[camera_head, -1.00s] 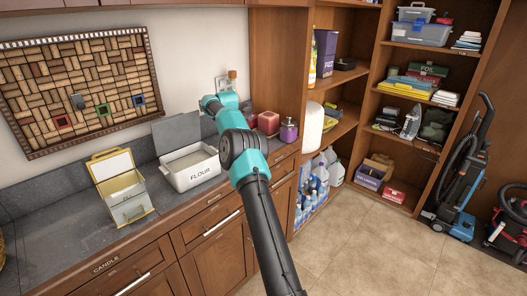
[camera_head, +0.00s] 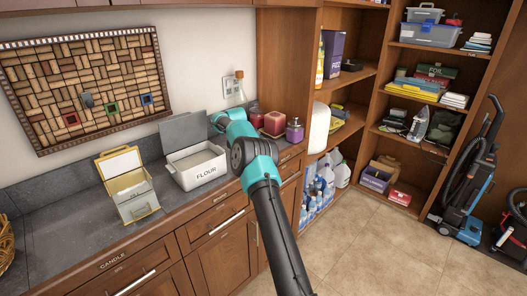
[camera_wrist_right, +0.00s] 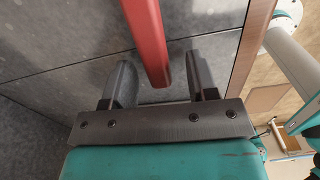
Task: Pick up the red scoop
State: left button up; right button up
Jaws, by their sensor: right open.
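The red scoop (camera_wrist_right: 148,38) shows in the right wrist view as a long red handle coming down from the top edge over the grey countertop. Its other end is out of that view. My right gripper (camera_wrist_right: 158,64) is open, with one finger on each side of the handle's lower end. I see gaps between the handle and both fingers. In the head view my right arm reaches over the counter behind the flour container, and its gripper (camera_head: 216,120) is mostly hidden. I cannot make out the scoop there. My left gripper is in no view.
The white flour container (camera_head: 196,168) with its raised grey lid stands just left of my arm. An open cream box (camera_head: 130,190) is further left. Candles (camera_head: 275,123), a purple bottle (camera_head: 294,131) and a corked bottle (camera_head: 239,88) stand close on the right. The left counter is mostly clear.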

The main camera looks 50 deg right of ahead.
jog(key=shift+f, duration=0.3)
jog(key=shift+c, duration=0.2)
grip_shut()
dwell(0.3)
jog(key=shift+r, duration=0.1)
jog(key=shift+r, duration=1.75)
jog(key=s+a+r, duration=0.1)
jog(key=s+a, duration=0.9)
jog(key=a, duration=0.1)
jog(key=shift+s+a+r, duration=0.15)
jog(key=shift+s+a, duration=0.25)
